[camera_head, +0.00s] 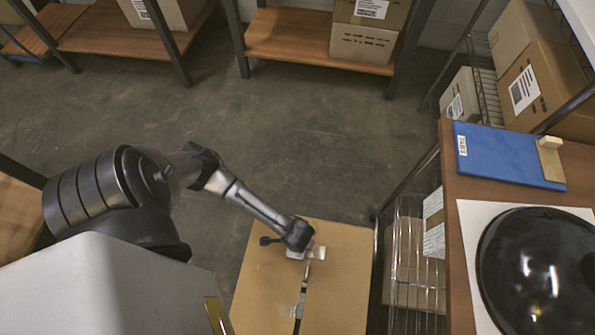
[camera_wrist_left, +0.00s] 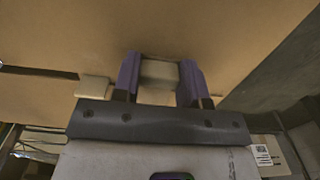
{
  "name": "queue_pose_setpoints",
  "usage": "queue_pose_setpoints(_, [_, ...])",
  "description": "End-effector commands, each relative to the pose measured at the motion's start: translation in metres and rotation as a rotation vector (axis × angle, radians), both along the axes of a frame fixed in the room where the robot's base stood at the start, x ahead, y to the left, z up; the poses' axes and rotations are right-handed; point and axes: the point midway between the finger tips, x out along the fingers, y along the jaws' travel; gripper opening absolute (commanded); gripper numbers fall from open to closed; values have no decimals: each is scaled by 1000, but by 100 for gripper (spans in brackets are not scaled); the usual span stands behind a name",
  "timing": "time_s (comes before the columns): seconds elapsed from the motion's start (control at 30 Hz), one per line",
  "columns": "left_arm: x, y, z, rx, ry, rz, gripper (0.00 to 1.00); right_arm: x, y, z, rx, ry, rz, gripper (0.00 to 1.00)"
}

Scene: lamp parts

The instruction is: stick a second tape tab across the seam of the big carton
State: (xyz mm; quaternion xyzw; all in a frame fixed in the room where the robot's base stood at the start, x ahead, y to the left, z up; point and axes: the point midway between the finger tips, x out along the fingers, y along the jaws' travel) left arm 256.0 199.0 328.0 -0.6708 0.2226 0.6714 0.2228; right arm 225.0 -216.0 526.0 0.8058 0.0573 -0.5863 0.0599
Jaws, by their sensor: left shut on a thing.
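The big carton (camera_head: 262,285) stands on the floor at the bottom middle of the head view. Its seam (camera_head: 303,290) runs lengthwise as a dark line. Whether this tab touches the carton I cannot tell. My right gripper is out of view.
A wooden table (camera_head: 459,230) at the right bears a blue board (camera_head: 500,153) with a small pale block (camera_head: 549,158) and a glossy black dome (camera_head: 535,265). A wire rack (camera_head: 412,300) stands beside the carton. Floor (camera_head: 300,130) beyond the carton is clear.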

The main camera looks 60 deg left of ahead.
Motion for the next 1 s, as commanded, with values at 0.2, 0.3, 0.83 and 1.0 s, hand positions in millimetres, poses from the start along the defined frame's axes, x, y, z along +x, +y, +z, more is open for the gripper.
queue_pose_setpoints(0.2, [-1, 1, -1, 3, 2, 1, 14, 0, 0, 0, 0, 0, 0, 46])
queue_pose_setpoints(0.3, [-1, 1, -1, 3, 2, 1, 45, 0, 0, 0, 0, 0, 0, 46])
queue_pose_setpoints(0.83, [0, 1, 2, 1, 0, 0, 69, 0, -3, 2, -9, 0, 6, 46])
queue_pose_setpoints(1.0, [0, 1, 23, 1, 0, 1, 69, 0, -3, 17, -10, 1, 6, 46])
